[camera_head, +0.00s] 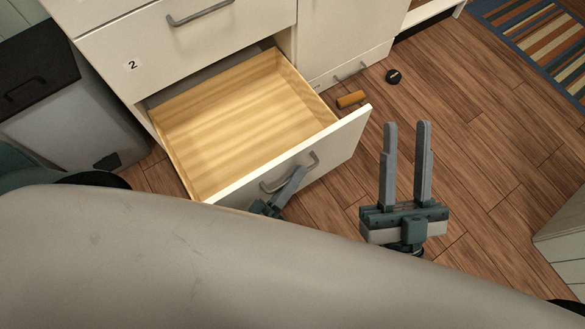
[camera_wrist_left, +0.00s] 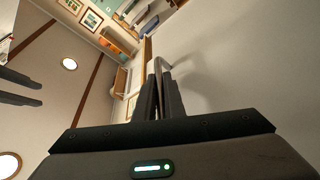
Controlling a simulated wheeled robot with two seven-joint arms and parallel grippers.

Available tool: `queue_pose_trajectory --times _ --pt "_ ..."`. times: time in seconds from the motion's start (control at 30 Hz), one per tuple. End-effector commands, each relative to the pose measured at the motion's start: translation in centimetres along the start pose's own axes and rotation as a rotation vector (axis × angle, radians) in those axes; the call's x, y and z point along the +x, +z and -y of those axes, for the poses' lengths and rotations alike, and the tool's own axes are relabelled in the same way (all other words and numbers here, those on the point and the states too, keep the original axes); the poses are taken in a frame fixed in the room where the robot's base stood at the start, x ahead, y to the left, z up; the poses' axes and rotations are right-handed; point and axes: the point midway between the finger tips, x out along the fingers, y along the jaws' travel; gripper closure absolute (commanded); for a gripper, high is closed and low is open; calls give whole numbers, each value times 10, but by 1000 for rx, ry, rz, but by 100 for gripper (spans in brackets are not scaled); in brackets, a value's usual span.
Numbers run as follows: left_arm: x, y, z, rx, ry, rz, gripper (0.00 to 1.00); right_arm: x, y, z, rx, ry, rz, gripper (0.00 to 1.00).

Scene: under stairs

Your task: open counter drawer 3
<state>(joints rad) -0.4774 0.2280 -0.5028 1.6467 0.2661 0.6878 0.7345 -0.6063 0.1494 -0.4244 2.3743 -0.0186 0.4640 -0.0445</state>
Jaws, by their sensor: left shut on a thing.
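The drawer (camera_head: 350,137) below the one labelled 2 is pulled well out of the white counter and its wooden inside is empty. Its own number is not visible. My left gripper (camera_head: 295,178) is at the drawer's grey bar handle (camera_head: 313,160), shut on it. In the left wrist view the left fingers (camera_wrist_left: 164,92) close around the handle (camera_wrist_left: 160,66). My right gripper (camera_head: 406,125) is open and empty, to the right of the drawer front, above the floor. My large pale arm or body part hides the lower part of the head view.
The drawer marked 2 (camera_head: 132,66) above is closed. A small orange cylinder (camera_head: 350,99) and a black round object (camera_head: 393,76) lie on the wooden floor (camera_head: 490,150). A striped rug (camera_head: 545,40) is at upper right. A white cabinet (camera_head: 562,235) stands at the right edge.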

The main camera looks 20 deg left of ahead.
Motion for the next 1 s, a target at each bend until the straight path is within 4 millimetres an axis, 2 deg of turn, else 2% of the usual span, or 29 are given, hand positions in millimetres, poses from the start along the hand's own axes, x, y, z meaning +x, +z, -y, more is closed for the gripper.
queue_pose_trajectory --times 0.13,0.17,0.2,0.77,1.0 --pt "-1 0 1 0 -1 0 100 0 0 0 0 0 0 69" --pt "-1 0 1 0 -1 0 88 0 0 0 0 0 0 69" --pt "-1 0 1 0 -1 0 83 0 0 0 0 0 0 69" --pt "-1 0 0 0 -1 0 83 0 -1 0 0 0 -2 69" --pt "-18 0 1 0 -2 2 83 1 0 0 0 0 1 69"
